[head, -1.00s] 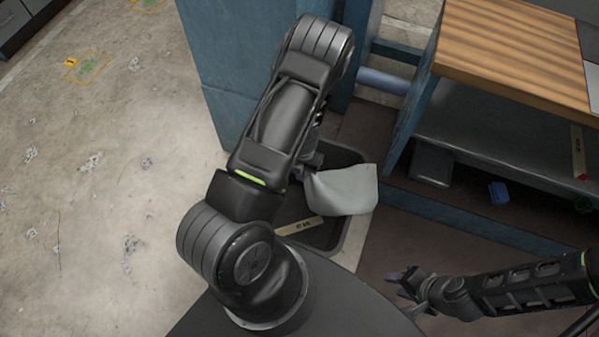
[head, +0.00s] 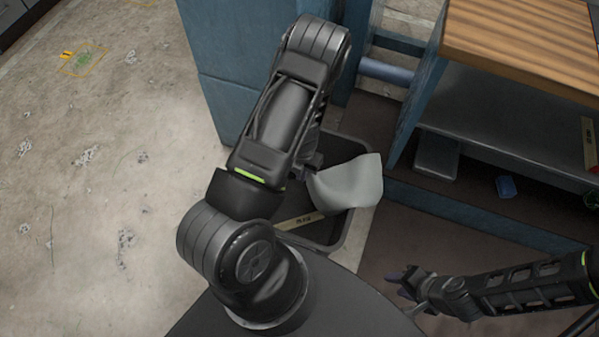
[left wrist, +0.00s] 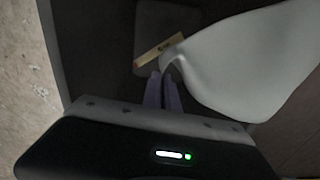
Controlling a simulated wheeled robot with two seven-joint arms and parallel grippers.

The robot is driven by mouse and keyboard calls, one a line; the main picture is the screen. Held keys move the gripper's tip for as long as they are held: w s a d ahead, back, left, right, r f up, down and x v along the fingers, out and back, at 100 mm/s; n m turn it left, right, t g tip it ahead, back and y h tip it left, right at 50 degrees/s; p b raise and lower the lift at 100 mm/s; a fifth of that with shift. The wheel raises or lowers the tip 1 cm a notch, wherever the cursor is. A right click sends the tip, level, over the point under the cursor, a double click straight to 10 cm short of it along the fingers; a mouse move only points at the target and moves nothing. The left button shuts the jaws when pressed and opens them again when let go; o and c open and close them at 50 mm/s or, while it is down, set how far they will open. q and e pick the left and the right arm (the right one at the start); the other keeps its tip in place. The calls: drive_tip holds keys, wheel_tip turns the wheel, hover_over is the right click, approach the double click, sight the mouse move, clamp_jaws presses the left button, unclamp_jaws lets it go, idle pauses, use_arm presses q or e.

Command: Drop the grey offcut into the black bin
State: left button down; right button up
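The grey offcut (head: 348,183) is a pale, curved, limp-looking sheet. My left gripper (head: 306,174) is shut on its narrow left end and holds it above the black bin (head: 352,237). The bin stands on the floor, partly hidden by my left arm and the offcut. A tan label strip (head: 300,221) with dark writing shows at the bin. In the left wrist view, the closed fingers (left wrist: 163,88) meet the offcut's tip, and the offcut (left wrist: 245,65) spreads to the right. My right gripper (head: 405,291) is low at the right, away from the offcut; its finger gap is unclear.
A blue cabinet or post (head: 225,90) stands right behind the bin. A wood-topped bench (head: 520,45) with a grey lower shelf (head: 490,115) is at the right, with a small blue object (head: 507,187) beneath. Open concrete floor (head: 100,200) lies to the left.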

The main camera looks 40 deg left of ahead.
use_arm(q)
drive_tip(key=c, duration=1)
unclamp_jaws()
drive_tip(key=shift+o, duration=0.6)
drive_tip(key=o, duration=0.6)
wheel_tip(320, 180, up, 6)
drive_tip(key=p, duration=0.5)
drive_tip(key=shift+f, duration=0.2)
